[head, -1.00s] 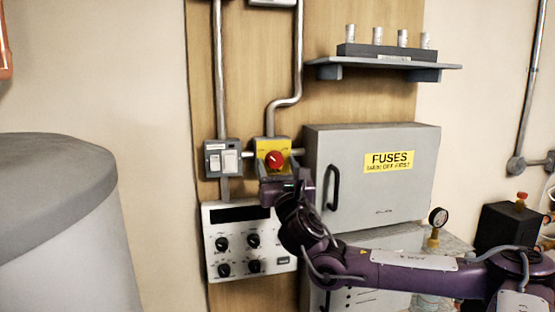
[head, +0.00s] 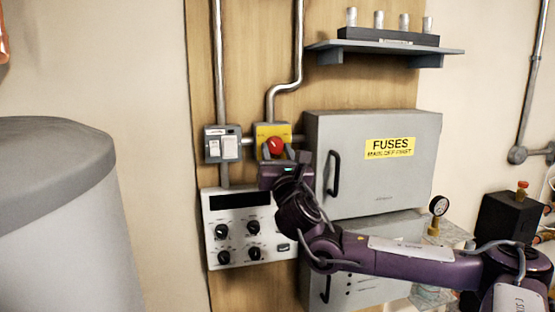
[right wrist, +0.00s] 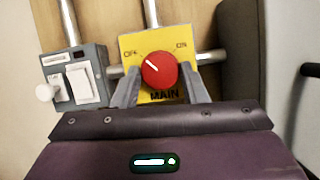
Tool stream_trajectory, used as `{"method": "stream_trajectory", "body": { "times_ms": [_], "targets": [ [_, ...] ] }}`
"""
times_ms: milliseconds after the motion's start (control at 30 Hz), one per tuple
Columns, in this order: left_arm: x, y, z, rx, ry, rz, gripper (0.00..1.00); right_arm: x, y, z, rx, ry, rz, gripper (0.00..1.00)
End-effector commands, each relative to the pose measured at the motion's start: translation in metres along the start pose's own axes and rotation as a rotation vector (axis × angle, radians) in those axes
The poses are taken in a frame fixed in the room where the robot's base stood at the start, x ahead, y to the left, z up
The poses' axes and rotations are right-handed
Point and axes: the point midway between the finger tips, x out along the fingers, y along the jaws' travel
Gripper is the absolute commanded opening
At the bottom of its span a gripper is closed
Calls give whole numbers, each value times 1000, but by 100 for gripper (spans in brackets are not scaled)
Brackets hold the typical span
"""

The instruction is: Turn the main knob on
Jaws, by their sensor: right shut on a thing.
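The main knob (head: 276,147) is a round red dial on a yellow plate (head: 260,132). In the right wrist view the knob (right wrist: 158,70) sits above the word MAIN, with OFF at upper left and ON at upper right. Its white mark points up and left, toward the OFF side. My right gripper (head: 277,153) reaches up to the plate from below. In the right wrist view the right gripper (right wrist: 160,85) has a grey finger on each side of the knob and is shut on it. My left gripper is not in view.
A grey switch box (head: 222,144) is left of the plate, and a white panel with black dials (head: 245,215) is below it. The grey fuse cabinet (head: 385,185) with a black handle stands close on the right. A shelf (head: 385,48) is above.

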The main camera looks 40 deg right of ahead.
Motion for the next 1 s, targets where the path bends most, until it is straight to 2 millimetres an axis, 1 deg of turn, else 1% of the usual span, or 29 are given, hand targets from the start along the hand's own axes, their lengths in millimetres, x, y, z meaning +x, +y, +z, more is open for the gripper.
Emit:
{"method": "stream_trajectory", "body": {
  "times_ms": [33,267,400,500,700,1000],
  "targets": [
    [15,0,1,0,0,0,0,-3,0,-6,31,-4,-12,17],
    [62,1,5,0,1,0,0,-5,2,-9,207,-5,-80,17],
    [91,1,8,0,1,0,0,-4,3,-7,333,-5,-130,16],
    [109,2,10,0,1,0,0,-4,4,-6,419,-5,-166,16],
    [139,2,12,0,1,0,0,-2,6,-2,590,-6,-239,16],
    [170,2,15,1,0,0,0,0,7,2,848,-4,-349,16]
  ]
}}
